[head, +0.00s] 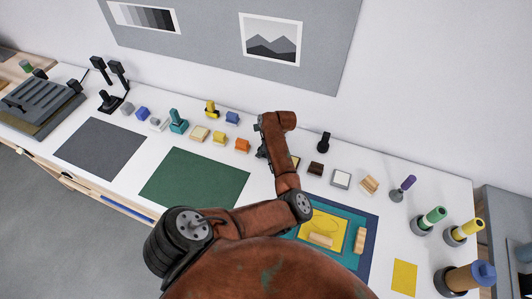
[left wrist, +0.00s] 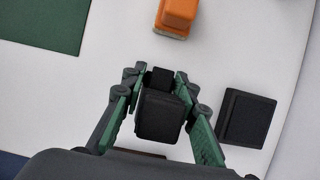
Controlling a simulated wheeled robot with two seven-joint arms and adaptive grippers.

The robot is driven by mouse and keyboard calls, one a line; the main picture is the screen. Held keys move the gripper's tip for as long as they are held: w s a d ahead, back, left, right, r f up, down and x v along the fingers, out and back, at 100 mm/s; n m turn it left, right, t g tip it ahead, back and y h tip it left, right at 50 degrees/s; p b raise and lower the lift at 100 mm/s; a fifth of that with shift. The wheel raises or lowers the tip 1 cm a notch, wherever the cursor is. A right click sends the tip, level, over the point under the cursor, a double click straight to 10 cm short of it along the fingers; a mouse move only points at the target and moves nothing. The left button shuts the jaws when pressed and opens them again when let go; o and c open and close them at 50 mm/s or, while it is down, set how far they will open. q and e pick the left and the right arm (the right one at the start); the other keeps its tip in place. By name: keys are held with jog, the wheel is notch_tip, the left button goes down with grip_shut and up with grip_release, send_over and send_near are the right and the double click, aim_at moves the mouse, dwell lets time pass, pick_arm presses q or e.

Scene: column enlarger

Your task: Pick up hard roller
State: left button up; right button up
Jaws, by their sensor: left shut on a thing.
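My left gripper (head: 262,150) is over the white table, between the row of coloured blocks and the black upright piece. In the left wrist view its two green fingers (left wrist: 160,85) are closed on either side of a black block-like thing (left wrist: 160,115). A smaller black part shows behind it, between the fingertips. I cannot tell from its shape whether it is the hard roller. In the head view my arm hides most of it. My right gripper is not in view.
An orange block (left wrist: 175,15) lies ahead of the fingers, also in the head view (head: 242,145). A black square-based piece (left wrist: 245,118) stands close to the right finger. A green mat (head: 193,178) lies to the left. A blue-edged board (head: 368,225) is in front.

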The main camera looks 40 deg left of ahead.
pick_arm(q)
grip_shut()
jog(key=shift+r, duration=0.2)
notch_tip(320, 180, up, 10)
jog(key=shift+f+b, duration=0.15)
jog(key=shift+b, duration=0.85)
jog(key=shift+o, duration=1.3)
grip_release()
grip_shut()
